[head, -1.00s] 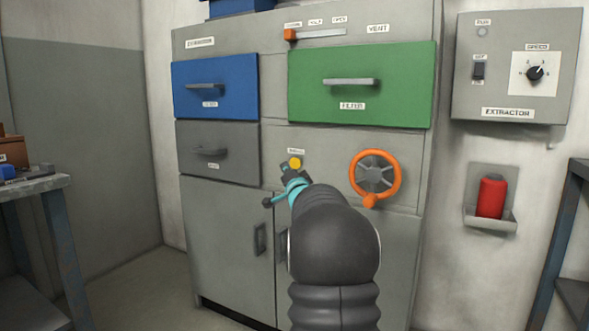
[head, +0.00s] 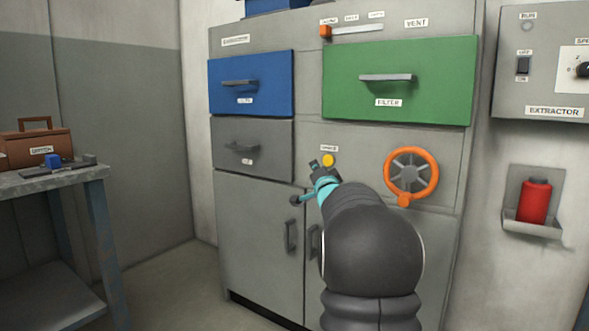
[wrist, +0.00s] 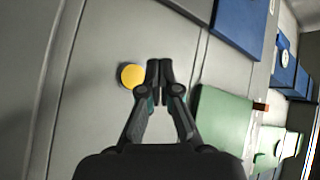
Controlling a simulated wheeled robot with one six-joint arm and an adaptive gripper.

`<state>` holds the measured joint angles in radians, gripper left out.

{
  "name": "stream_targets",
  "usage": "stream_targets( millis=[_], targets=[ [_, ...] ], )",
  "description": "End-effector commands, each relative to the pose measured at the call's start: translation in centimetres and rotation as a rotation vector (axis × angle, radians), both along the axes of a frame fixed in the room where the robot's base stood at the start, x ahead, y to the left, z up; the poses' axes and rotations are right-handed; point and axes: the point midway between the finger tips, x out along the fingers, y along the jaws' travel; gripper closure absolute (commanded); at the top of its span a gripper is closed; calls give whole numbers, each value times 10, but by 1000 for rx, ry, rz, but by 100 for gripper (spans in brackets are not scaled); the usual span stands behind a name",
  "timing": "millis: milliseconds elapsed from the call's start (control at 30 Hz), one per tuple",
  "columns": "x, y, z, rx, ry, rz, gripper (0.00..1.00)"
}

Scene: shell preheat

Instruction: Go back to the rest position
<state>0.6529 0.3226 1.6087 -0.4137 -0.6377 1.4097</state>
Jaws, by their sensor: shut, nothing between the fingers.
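My gripper (head: 316,167) is in front of the cabinet (head: 262,205), at the end of my dark arm. In the wrist view my gripper (wrist: 159,68) has its two fingertips together with nothing between them. A round yellow button (head: 328,160) on the cabinet front shows just right of the fingertips in the head view. The button (wrist: 131,76) is just left of the fingertips in the wrist view. I cannot tell how far the fingertips are from the panel.
The cabinet has a blue drawer (head: 252,84), a green filter panel (head: 399,80), a grey drawer (head: 254,148) and an orange handwheel (head: 433,178). An extractor box (head: 545,88) and a red canister (head: 535,201) are on the right wall. A workbench (head: 52,184) stands left.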

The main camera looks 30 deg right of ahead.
Motion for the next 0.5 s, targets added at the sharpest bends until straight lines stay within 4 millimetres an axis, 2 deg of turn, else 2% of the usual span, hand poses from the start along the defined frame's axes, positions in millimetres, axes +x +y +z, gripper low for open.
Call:
stream_targets(
  millis=[267, 367, 433, 500],
  targets=[
    [0, 0, 0, -21, 10, -6, 100],
    [0, -5, -11, -79, 88, -44, 100],
    [-2, -14, -34, -122, 210, -95, 100],
    [-10, -22, -78, -144, 382, -138, 100]
  ],
)
